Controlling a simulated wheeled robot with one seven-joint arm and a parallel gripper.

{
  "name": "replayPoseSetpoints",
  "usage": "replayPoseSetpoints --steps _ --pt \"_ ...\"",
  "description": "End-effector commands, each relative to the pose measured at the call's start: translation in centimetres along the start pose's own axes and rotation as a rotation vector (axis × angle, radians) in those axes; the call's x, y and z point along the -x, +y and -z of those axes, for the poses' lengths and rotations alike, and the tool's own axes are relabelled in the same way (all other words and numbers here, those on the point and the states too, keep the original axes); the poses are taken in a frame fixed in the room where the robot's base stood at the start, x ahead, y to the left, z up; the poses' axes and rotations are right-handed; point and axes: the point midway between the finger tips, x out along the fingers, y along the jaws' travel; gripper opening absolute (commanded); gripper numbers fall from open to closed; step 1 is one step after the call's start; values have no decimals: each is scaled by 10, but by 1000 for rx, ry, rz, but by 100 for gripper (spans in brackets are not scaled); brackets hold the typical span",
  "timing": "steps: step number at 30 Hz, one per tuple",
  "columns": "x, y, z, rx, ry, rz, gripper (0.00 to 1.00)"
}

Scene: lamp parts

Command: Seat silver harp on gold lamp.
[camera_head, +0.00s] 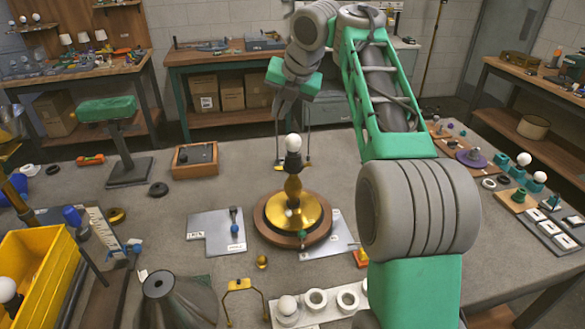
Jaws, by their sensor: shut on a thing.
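The gold lamp (293,205) stands upright near the middle of the table on a round brown wooden base. It carries a black socket and a white bulb (293,142). My gripper (287,101) is above the lamp, pointing down and shut on the top of the silver harp (308,130). The harp hangs legs down, with one thin leg to the left and one to the right of the bulb in the picture. Its small gold feet are at about socket height. I cannot tell whether the harp is around the bulb or behind it. The gripper hides the harp's top.
A gold harp-like frame (240,287) and a white ring tray (317,310) are in front. A grey cone shade (178,298) and yellow bin (38,268) are front left. Grey plates flank the lamp base. A wooden box (195,159) is behind left.

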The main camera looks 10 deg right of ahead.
Motion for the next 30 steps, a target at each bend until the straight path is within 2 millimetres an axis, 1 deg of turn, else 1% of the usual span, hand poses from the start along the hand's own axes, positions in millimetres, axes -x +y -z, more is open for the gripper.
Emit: replayPoseSetpoints --steps 9,30 --pt "-5 -2 2 0 0 0 0" --pt "-8 -4 4 0 0 0 0"
